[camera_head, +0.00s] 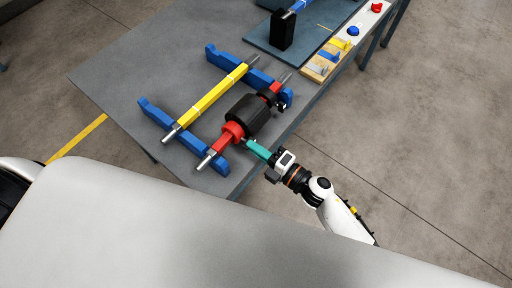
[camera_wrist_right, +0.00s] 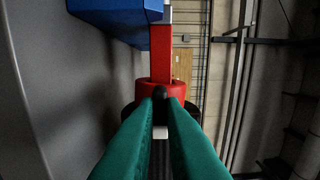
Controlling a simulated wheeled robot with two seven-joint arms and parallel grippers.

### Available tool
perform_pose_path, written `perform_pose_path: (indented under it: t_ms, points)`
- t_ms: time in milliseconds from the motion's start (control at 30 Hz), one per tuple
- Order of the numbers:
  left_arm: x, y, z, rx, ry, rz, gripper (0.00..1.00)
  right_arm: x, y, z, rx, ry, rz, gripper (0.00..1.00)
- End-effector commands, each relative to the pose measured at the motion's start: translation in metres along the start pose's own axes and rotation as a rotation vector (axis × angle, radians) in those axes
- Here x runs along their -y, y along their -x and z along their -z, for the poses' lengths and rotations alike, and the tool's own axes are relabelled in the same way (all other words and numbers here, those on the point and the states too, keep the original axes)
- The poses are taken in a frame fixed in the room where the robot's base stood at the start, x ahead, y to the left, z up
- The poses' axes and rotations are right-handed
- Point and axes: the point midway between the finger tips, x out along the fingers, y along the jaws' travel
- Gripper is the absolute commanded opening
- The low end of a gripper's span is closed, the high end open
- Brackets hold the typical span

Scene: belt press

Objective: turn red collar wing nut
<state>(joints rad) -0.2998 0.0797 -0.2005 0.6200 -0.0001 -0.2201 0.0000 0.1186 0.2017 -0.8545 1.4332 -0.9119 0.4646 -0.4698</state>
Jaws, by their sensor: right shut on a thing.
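The red collar (camera_head: 232,130) sits on the red shaft (camera_head: 219,148), against the near end of a thick black roller (camera_head: 249,115). My right gripper (camera_head: 247,143) reaches in from the right, its teal fingers at the collar's side. In the right wrist view, the fingers (camera_wrist_right: 160,105) are closed on the small dark wing nut (camera_wrist_right: 160,92), in front of the red collar (camera_wrist_right: 152,86). The fingers hide most of the wing nut, so its turn angle cannot be told. My left gripper is not in view.
Blue supports (camera_head: 184,136) carry the red shaft and a parallel yellow bar (camera_head: 212,97) on the grey table (camera_head: 125,72). A black block (camera_head: 283,31) stands on a mat at the back. A board with yellow pieces and buttons (camera_head: 353,31) lies back right.

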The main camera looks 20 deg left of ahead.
Motion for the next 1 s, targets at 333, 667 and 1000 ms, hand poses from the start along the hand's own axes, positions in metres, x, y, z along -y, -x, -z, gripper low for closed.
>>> perform_pose_path:
  t_ms: [333,667,1000]
  points:
    - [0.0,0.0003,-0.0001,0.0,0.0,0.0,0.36,-0.0014,0.0017,0.0057,-0.013,-0.006,-0.006,0.0]
    - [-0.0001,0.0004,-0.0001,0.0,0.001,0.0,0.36,-0.0014,0.0017,0.0057,-0.013,-0.007,-0.006,0.0]
    - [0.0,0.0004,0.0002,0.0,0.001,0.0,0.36,-0.0013,0.0015,0.0049,-0.011,-0.007,-0.005,0.24]
